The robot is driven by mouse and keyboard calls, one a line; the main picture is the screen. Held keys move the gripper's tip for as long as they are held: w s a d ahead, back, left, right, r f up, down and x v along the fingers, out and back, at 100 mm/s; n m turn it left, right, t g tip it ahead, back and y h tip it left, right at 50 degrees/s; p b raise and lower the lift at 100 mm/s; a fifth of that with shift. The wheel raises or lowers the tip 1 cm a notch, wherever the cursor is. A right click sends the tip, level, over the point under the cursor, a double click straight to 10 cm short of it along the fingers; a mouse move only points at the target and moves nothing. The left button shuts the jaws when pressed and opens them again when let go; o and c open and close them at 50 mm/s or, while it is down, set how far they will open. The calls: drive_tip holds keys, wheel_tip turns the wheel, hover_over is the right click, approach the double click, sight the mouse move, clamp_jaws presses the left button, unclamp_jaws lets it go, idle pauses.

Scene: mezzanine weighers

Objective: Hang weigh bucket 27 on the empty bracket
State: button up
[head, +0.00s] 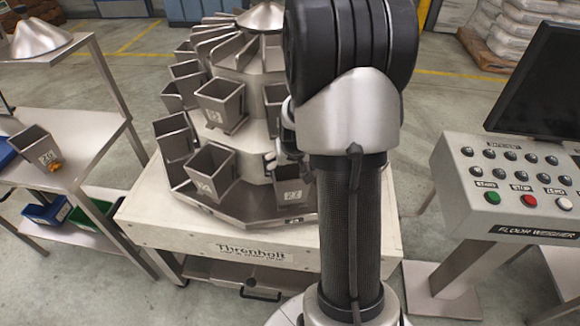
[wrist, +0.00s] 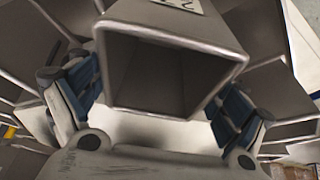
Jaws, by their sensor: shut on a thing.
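Weigh bucket 27 (head: 292,193) is a grey open-topped metal bucket at the front right of the weigher, partly covered by my arm. In the wrist view a bucket (wrist: 172,75) sits upside-on to the camera, its open mouth showing, between my blue finger pads. My gripper (wrist: 160,100) is shut on it, with a pad at each side. In the head view my gripper is mostly hidden behind my arm, just above bucket 27. I cannot make out the empty bracket, or whether bucket 27 touches one.
The weigher (head: 245,152) carries several other buckets, one marked 24 (head: 205,183) close to the left of bucket 27. A control panel (head: 510,185) stands at the right. A steel shelf (head: 80,150) at the left holds another bucket (head: 38,148) and bins.

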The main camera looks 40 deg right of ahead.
drive_tip(key=shift+f+b, duration=0.45)
drive_tip(key=shift+f, duration=0.05)
drive_tip(key=o, duration=1.7)
drive_tip(key=shift+o, duration=0.3)
drive_tip(key=shift+s, duration=0.1)
drive_tip(key=v, duration=1.2)
drive_tip(key=shift+a+r, duration=0.1)
